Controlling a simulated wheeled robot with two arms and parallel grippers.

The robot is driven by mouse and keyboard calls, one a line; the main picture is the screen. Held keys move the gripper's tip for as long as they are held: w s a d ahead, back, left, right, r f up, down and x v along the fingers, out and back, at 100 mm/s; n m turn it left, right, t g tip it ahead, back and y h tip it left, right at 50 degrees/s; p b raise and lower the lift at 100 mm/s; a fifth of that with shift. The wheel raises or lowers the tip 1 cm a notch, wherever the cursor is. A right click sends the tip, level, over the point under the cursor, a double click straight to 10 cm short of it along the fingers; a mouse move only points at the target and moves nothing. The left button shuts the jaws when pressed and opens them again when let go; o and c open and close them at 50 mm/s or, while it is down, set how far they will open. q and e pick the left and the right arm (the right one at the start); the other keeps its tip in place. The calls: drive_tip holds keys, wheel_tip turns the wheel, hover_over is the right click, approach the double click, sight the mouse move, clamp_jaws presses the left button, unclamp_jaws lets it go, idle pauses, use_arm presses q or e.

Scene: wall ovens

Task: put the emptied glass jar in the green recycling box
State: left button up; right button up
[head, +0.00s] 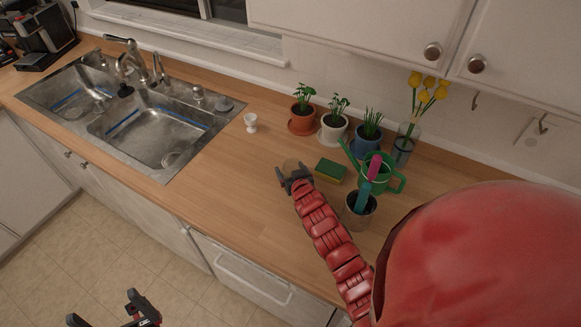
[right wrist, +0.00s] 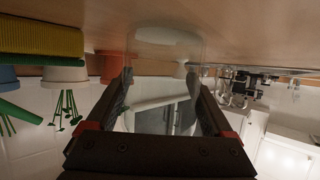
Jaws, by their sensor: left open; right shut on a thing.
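My right gripper (head: 294,172) is low over the wooden counter, left of the sponge, and is shut on a clear glass jar. The jar is hard to make out in the head view, as a faint round shape (head: 290,164) at the fingertips. In the right wrist view the see-through jar (right wrist: 165,105) stands between the two fingers, close to the counter. My left gripper (head: 102,307) is open and empty at the bottom left, over the floor in front of the cabinets. No green recycling box is in view.
A yellow-green sponge (head: 330,171), a grey pot with tools (head: 359,214) and a green watering can (head: 383,178) are right of the right gripper. Potted plants (head: 334,129) and a white egg cup (head: 251,123) stand behind. The double sink (head: 150,125) is left. The counter between is clear.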

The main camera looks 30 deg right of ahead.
drive_tip(key=shift+f, duration=0.1)
drive_tip(key=o, duration=1.1)
drive_tip(key=shift+o, duration=0.9)
drive_tip(key=shift+s, duration=0.1)
